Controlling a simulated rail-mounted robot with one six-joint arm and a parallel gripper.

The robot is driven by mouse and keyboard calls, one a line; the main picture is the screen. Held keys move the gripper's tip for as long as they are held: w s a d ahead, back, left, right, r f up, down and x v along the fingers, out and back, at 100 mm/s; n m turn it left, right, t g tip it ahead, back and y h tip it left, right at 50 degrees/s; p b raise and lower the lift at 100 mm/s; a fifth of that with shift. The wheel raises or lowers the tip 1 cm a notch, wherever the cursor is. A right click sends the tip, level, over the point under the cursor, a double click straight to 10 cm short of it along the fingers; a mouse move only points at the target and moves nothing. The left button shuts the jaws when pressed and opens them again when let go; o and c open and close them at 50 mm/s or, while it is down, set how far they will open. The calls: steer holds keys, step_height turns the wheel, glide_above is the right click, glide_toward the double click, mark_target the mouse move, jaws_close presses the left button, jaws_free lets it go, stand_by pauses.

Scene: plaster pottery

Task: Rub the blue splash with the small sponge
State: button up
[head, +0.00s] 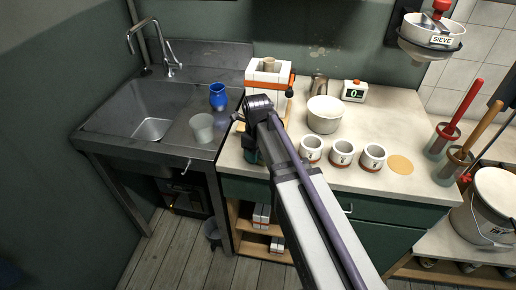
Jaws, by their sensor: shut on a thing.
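My gripper (247,143) is small and mostly hidden behind my own arm, at the left end of the counter beside the sink unit. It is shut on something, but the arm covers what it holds. I cannot make out the small sponge. A faint bluish patch (222,121) shows on the steel drainboard, between the blue cup and the grey cup; it may be the blue splash, but it is too small to be sure.
A blue cup (218,96) and a grey cup (202,127) stand on the drainboard (178,138) right of the sink basin (152,128). On the counter are a plaster mould (268,72), a white bowl (324,115), a timer (354,91) and three white cups (342,153).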

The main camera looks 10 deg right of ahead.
steer(key=w+d, duration=0.1)
steer(key=w, duration=0.3)
steer(key=w+d, duration=0.1)
steer(key=w, duration=0.1)
steer(key=shift+d, duration=0.35)
steer(key=shift+s+d, duration=0.15)
steer(key=shift+s+a, duration=0.25)
steer(key=shift+s, duration=1)
steer(key=shift+s+a, duration=0.3)
steer(key=shift+s, duration=0.35)
steer(key=shift+s+a, duration=0.35)
steer(key=shift+s, duration=0.35)
steer(key=shift+s+a, duration=0.3)
steer(key=shift+s, duration=0.35)
steer(key=shift+w+d, duration=0.5)
steer(key=shift+w, duration=0.6)
steer(key=shift+w+d, duration=0.45)
steer(key=shift+w, duration=0.6)
steer(key=shift+w+d, duration=0.5)
steer(key=shift+w, duration=0.6)
step_height(320, 180, up, 3)
steer(key=p, duration=0.3)
steer(key=shift+s, duration=0.15)
step_height(320, 180, up, 4)
steer(key=p, duration=0.4)
steer(key=shift+r, duration=0.2)
steer(key=shift+f, duration=0.1)
